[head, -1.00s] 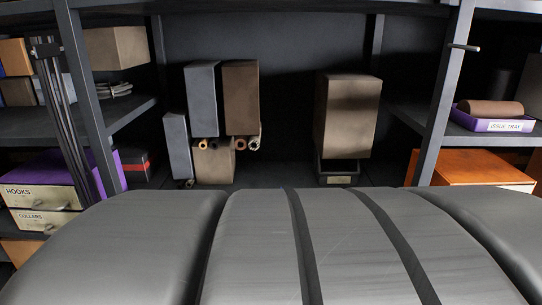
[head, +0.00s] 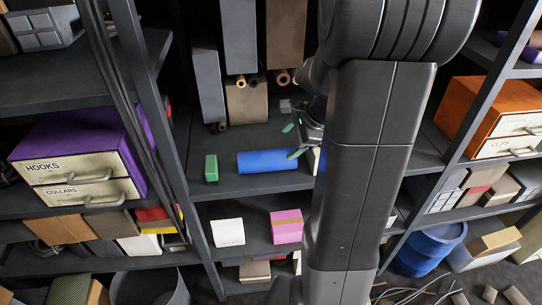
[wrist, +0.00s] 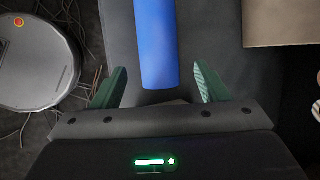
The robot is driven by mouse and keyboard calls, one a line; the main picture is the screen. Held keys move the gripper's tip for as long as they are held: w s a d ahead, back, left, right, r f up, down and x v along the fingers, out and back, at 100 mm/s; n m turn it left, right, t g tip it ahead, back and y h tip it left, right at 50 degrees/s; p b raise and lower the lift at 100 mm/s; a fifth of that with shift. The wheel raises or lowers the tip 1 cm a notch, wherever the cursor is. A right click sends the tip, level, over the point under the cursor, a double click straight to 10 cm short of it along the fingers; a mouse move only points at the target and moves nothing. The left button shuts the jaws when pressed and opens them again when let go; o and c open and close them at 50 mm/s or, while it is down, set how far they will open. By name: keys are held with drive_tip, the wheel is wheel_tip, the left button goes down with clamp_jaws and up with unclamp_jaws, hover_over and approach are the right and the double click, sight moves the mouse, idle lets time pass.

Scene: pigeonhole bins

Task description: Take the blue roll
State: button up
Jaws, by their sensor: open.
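The blue roll (head: 268,161) lies on its side on a dark shelf at the middle of the head view, its length running left to right. My gripper (head: 294,141), with green fingers, is at its right end, partly hidden by my arm. In the wrist view the blue roll (wrist: 157,40) runs down from the top edge, its near end between the tips of my open gripper (wrist: 159,82). A gap shows on both sides of the roll. No finger visibly touches it.
A small green block (head: 211,168) stands just left of the roll. Brown and grey boxes (head: 246,101) stand behind it. A white box (head: 228,232) and a pink box (head: 287,226) sit on the shelf below. A shelf post (head: 176,130) rises at left.

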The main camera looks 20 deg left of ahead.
sight(273, 156)
drive_tip(key=x, duration=0.6)
drive_tip(key=shift+f, duration=0.1)
drive_tip(key=shift+s+p+x, duration=0.2)
drive_tip(key=shift+p+x, duration=0.05)
drive_tip(key=shift+x, duration=1.1)
drive_tip(key=shift+s+p+x, duration=0.2)
drive_tip(key=shift+x, duration=1.15)
drive_tip(key=shift+a, duration=0.15)
drive_tip(key=c, duration=0.9)
